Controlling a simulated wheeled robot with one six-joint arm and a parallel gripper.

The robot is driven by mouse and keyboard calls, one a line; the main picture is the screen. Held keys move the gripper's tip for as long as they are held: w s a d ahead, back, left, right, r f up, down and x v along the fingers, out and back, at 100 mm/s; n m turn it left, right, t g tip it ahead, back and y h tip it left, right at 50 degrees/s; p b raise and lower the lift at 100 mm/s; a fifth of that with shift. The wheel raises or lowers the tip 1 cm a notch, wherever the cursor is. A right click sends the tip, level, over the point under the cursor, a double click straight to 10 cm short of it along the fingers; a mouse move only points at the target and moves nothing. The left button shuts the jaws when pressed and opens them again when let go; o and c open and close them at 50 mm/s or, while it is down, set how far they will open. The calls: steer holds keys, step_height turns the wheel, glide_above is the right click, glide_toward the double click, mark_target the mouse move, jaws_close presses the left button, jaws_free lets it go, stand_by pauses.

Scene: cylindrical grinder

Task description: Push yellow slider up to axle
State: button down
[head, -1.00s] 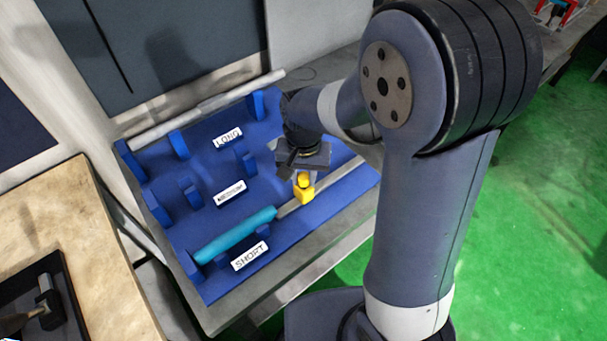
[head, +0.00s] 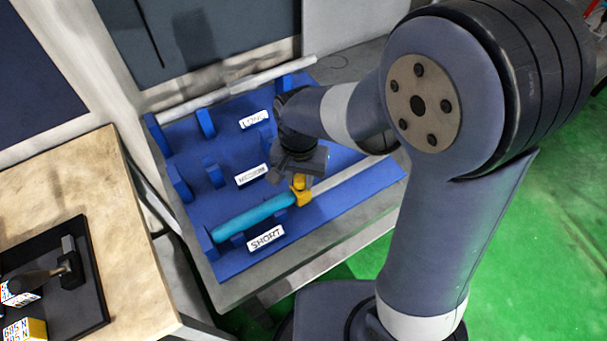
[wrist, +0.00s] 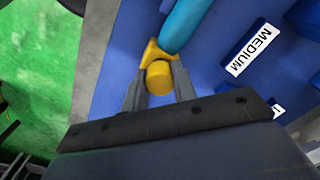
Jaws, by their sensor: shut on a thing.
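The yellow slider (head: 300,190) sits on the grey rail at the front of the blue fixture, its block against or very close to the right end of the teal axle (head: 250,216). In the wrist view the slider (wrist: 158,72) has a round knob between my fingers, and the axle (wrist: 184,22) meets its far side; I cannot tell whether a tiny gap is left. My gripper (wrist: 158,90) is shut on the slider's knob. In the head view my gripper (head: 300,172) is above the slider and hides part of it.
The blue fixture (head: 225,265) has labels SHORT (head: 266,239), MEDIUM (head: 252,175) and LONG (head: 255,119), with upright blue holders. A long grey axle (head: 235,85) lies at the back. A wooden table (head: 80,185) with a black tray and hammer stands at left.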

steer(key=c, duration=1.1)
jaws_free()
steer(key=shift+s+a, duration=0.15)
steer(key=shift+a, duration=0.05)
steer(key=shift+c, duration=0.2)
step_height(320, 180, up, 11)
steer(key=shift+f, duration=0.15)
step_height(320, 180, down, 11)
steer(key=shift+d, duration=0.1)
steer(key=shift+w+d, duration=0.65)
steer(key=shift+d, duration=0.25)
steer(key=shift+w+d, duration=0.65)
steer(key=shift+d, duration=0.25)
